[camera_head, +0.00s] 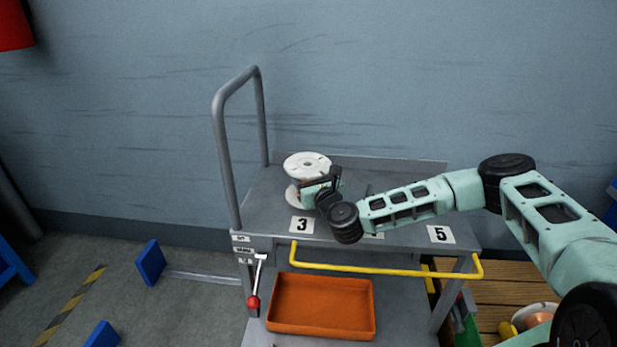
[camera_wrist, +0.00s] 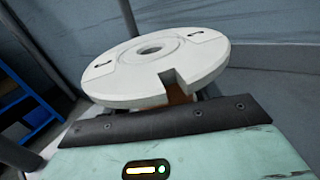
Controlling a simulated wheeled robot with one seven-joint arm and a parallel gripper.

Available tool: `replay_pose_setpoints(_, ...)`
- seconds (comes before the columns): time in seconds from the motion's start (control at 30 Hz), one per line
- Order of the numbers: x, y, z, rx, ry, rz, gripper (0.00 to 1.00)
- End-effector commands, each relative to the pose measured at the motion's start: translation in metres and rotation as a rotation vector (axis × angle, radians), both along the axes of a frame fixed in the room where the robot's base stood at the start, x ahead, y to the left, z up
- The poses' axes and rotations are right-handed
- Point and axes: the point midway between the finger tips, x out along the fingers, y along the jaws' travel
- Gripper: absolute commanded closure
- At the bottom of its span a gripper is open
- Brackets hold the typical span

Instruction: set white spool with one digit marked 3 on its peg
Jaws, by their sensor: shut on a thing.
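The white spool (camera_head: 307,163) stands upright on the cart top at the left, behind the label marked 3 (camera_head: 301,225). In the wrist view its round white top flange (camera_wrist: 155,65) has a centre hole and a notch at the near edge, with a little copper colour below. My gripper (camera_head: 318,188) reaches in from the right and is shut on the spool below its top flange. A short dark peg-like thing (camera_head: 369,190) shows behind my arm.
The grey cart top (camera_head: 262,205) has a tall handle (camera_head: 219,150) at its left. A label marked 5 (camera_head: 441,234) is at the right. A yellow bar (camera_head: 385,270) runs along the front, above an orange tray (camera_head: 320,306). A red-knobbed lever (camera_head: 254,285) hangs at the front left.

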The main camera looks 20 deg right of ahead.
Motion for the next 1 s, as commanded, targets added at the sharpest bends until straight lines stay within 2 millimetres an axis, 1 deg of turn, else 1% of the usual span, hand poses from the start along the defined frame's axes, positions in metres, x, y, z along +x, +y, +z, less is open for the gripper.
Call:
replay_pose_setpoints(0.3,-0.001,0.000,-0.004,-0.002,0.006,0.000,0.80)
replay_pose_setpoints(0.33,-0.001,0.000,-0.004,-0.002,0.006,0.000,0.34)
replay_pose_setpoints(0.37,-0.001,0.000,-0.004,-0.002,0.006,0.000,0.25)
replay_pose_setpoints(0.4,-0.001,0.000,-0.004,-0.002,0.006,0.000,0.14)
replay_pose_setpoints(0.67,-0.001,0.000,-0.004,-0.001,0.007,0.001,0.14)
replay_pose_setpoints(0.77,-0.004,-0.001,-0.004,-0.001,0.007,0.001,0.14)
replay_pose_setpoints(0.87,-0.015,-0.002,-0.004,0.000,0.007,0.001,0.14)
replay_pose_setpoints(0.97,-0.033,-0.005,-0.003,0.002,0.007,0.001,0.14)
replay_pose_setpoints(1.0,-0.042,-0.005,-0.003,0.001,0.007,0.002,0.14)
